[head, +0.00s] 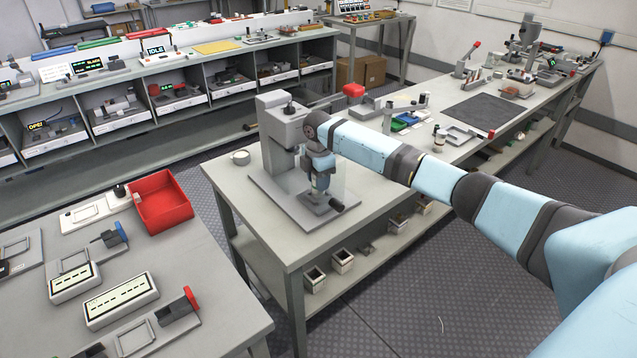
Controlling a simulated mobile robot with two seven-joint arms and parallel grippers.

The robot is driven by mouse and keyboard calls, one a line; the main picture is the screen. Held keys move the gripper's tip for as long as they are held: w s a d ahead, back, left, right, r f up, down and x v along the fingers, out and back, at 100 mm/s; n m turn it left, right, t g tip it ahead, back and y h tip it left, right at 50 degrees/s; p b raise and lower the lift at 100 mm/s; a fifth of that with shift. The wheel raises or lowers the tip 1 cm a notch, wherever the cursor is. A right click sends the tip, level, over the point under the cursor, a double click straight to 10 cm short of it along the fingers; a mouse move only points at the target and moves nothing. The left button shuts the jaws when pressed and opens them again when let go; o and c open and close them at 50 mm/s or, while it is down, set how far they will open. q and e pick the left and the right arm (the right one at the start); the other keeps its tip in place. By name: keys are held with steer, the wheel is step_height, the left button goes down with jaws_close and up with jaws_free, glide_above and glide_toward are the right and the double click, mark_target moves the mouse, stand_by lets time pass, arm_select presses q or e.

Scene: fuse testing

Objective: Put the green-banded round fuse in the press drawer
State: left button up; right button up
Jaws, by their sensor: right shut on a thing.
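The grey press (281,132) stands on the near corner of the middle bench, on a flat base plate. Its drawer (318,206) sits low at the front, with a dark handle (337,205) at its right end. My right gripper (321,188) points down in front of the press column, just above the drawer area. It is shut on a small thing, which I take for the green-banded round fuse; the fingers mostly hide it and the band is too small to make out. Whether it touches the drawer I cannot tell. My left gripper is out of view.
A red bin (163,201) and several test devices stand on the near left bench (215,290). A red-topped device (354,92) stands behind my right arm. Floor shows between the benches.

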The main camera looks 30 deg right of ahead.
steer(key=shift+f, duration=0.65)
steer(key=o, duration=1)
steer(key=shift+f, duration=0.1)
steer(key=shift+r, duration=0.2)
step_height(320, 180, up, 12)
steer(key=shift+f, duration=0.1)
